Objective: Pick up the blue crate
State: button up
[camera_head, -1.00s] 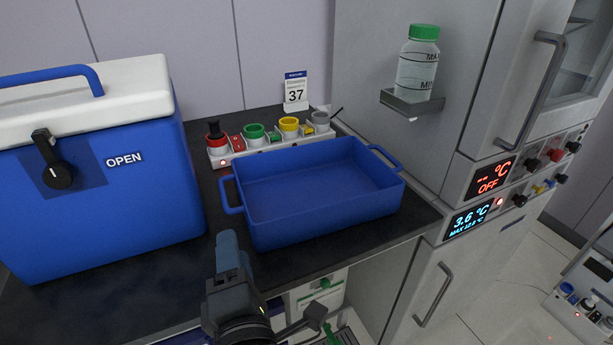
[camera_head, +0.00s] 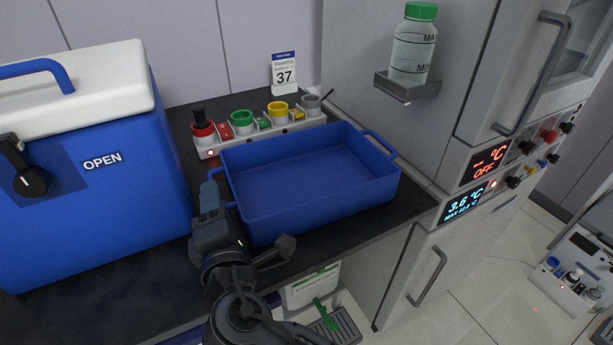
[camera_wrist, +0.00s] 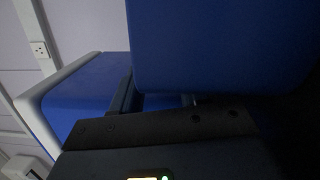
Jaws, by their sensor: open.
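The blue crate (camera_head: 315,190) is an empty open-topped tray with a loop handle at its left end and another at its right end. It stands on the dark worktop (camera_head: 300,252). My gripper (camera_head: 212,192) is open at the crate's left end, close to the left handle. My gripper and wrist partly hide that handle, and I cannot tell whether the fingers touch it. In the wrist view the crate's blue wall (camera_wrist: 220,45) fills the upper right, close to my gripper (camera_wrist: 130,100).
A blue cooler box (camera_head: 85,190) with a white lid stands just left of my gripper. A rack with coloured sockets (camera_head: 262,122) sits behind the crate. A grey cabinet (camera_head: 420,175) with a bottle (camera_head: 412,50) on a small shelf stands to the right.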

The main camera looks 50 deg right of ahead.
jog(key=shift+w+d, duration=0.1)
jog(key=shift+w, duration=0.15)
jog(key=shift+c, duration=0.3)
grip_shut()
